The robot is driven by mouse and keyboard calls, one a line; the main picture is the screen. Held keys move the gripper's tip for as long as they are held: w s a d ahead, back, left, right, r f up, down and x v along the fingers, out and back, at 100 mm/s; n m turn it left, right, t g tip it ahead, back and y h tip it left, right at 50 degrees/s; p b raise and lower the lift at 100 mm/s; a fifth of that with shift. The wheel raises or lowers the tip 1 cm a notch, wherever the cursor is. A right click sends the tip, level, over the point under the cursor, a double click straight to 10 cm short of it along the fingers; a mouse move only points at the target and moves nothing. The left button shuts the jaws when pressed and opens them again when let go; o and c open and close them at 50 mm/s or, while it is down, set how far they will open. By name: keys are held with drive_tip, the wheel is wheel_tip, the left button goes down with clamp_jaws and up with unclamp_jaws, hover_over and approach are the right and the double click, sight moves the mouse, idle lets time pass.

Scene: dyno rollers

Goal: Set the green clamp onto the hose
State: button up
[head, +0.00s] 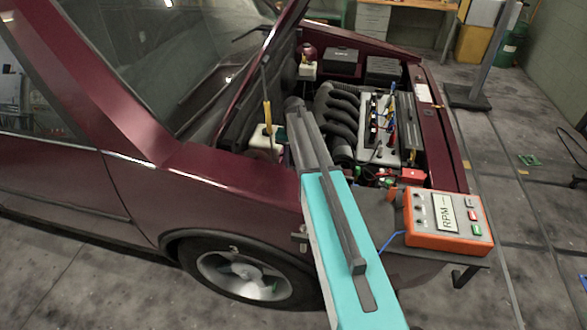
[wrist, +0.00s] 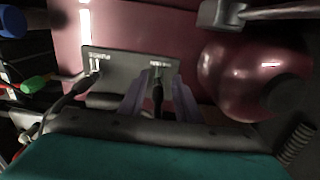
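In the wrist view, the two pale purple fingers of my gripper (wrist: 158,98) stand apart. A thin black lead hangs from a grey plate (wrist: 125,68) and shows between them; I cannot tell whether they touch it. A small green piece (wrist: 36,84), perhaps the green clamp, lies at the left, clear of the fingers. A small green piece (head: 388,181) also shows at the front of the engine bay in the head view. Which black tube is the hose is unclear; a dark ribbed one (wrist: 298,142) is at the lower right. My gripper is not distinct in the head view.
My turquoise arm reaches over the fender into the engine bay of the maroon car (head: 230,180). An orange RPM box (head: 447,218) sits on a shelf at the right, with a blue cable. A glossy dark red rounded part (wrist: 255,80) stands right of the fingers, below a grey bar (wrist: 275,13).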

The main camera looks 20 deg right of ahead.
drive_tip(key=shift+f+p, duration=0.45)
drive_tip(key=shift+f, duration=1.45)
clamp_jaws()
